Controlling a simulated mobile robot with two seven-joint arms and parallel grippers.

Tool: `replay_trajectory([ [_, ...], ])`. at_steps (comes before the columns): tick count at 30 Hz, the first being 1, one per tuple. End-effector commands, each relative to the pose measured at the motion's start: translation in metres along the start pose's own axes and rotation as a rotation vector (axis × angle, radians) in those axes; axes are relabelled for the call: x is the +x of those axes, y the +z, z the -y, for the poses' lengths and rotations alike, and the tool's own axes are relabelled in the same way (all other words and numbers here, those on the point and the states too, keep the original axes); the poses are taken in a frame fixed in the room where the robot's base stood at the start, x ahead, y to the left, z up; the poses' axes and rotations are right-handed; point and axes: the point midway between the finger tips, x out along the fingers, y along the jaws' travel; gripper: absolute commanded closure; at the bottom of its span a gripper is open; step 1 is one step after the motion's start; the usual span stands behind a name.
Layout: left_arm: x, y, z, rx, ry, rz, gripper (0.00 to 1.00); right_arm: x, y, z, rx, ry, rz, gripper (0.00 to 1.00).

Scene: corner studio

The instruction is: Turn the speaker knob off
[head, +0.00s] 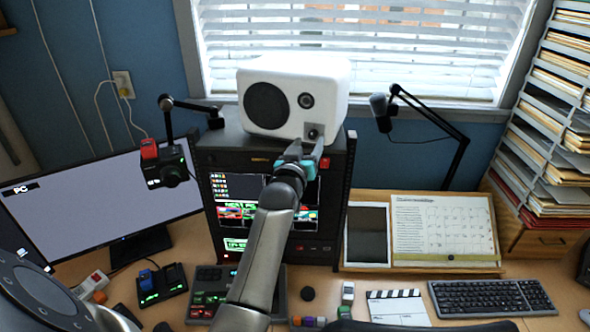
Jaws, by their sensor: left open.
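The white speaker (325,85) sits on top of a black equipment rack, with a large dark round cone on its front and a smaller round driver beside it. Its small knob (313,131) is at the lower right of the front face. My left gripper (309,150) is just below and in front of the knob, open, its fingers pointing up toward it. The fingertips look close to the knob; I cannot tell whether they touch it. The knob's setting is too small to read. My right gripper is not in view.
The black rack (215,155) with lit screens stands behind my arm. A camera on an arm (168,170) is to its left, a microphone (381,108) on a boom to its right. A monitor (95,205), tablet (367,234) and keyboard (490,297) are on the desk.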

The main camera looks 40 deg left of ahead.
Motion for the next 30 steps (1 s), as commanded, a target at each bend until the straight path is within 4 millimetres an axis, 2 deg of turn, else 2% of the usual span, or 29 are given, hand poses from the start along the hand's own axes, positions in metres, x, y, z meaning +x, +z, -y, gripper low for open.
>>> replay_trajectory([
  [21,-0.105,0.002,0.0,-0.001,-0.001,0.001,0.41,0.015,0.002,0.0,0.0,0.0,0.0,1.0],
  [30,-0.13,0.0,0.0,-0.002,0.0,0.0,0.41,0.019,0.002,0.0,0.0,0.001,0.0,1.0],
])
